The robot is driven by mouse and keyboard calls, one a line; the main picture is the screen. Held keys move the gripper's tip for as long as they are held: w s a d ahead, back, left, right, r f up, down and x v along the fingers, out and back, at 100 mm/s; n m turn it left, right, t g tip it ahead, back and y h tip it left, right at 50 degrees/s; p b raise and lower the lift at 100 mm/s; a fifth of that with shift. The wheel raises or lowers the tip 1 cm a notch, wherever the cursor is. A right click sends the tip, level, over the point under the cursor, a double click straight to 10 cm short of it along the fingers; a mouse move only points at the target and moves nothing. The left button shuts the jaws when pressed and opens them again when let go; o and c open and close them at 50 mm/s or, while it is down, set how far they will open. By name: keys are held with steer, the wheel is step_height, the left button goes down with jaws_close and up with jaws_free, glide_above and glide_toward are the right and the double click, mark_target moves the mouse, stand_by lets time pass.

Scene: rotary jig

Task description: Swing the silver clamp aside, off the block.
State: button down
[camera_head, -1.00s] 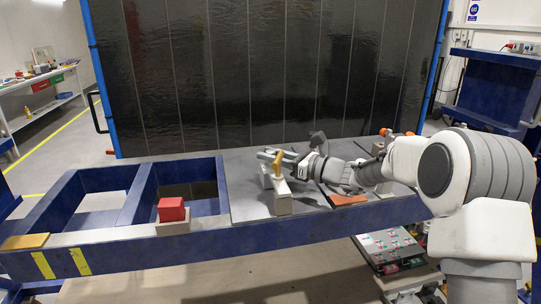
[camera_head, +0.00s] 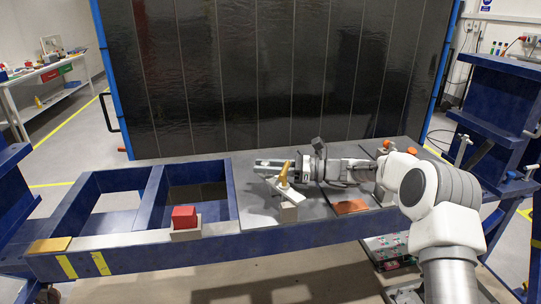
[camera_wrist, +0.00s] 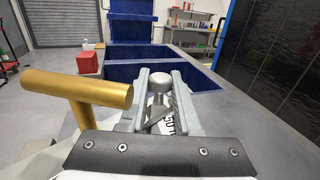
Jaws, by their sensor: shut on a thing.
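My gripper (camera_head: 262,168) reaches in from the right, low over the grey plate. In the wrist view its two fingers (camera_wrist: 160,98) stand on either side of a silver round-topped knob (camera_wrist: 159,87), which looks like part of the silver clamp, and are shut on it. A gold T-shaped handle (camera_head: 284,173) stands beside the fingers. In the wrist view the handle (camera_wrist: 80,90) is large at the left. My fingers partly hide the clamp.
A red block (camera_head: 185,216) sits on a light support at the blue frame's front edge. Open blue bays (camera_head: 195,195) lie left of the grey plate (camera_head: 255,205). A tall dark panel (camera_head: 270,80) stands behind. An orange-brown patch (camera_head: 350,206) lies right.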

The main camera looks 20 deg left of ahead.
steer(key=shift+s+a+n+g+h+p, duration=0.2)
steer(key=shift+s+n+g+p, duration=0.25)
steer(key=shift+g, duration=0.3)
steer(key=shift+s+a+n+g+h+p, duration=0.1)
steer(key=shift+s+a+n+g+p, duration=0.1)
steer(key=shift+n+g, duration=0.45)
steer(key=c, duration=0.6)
jaws_free()
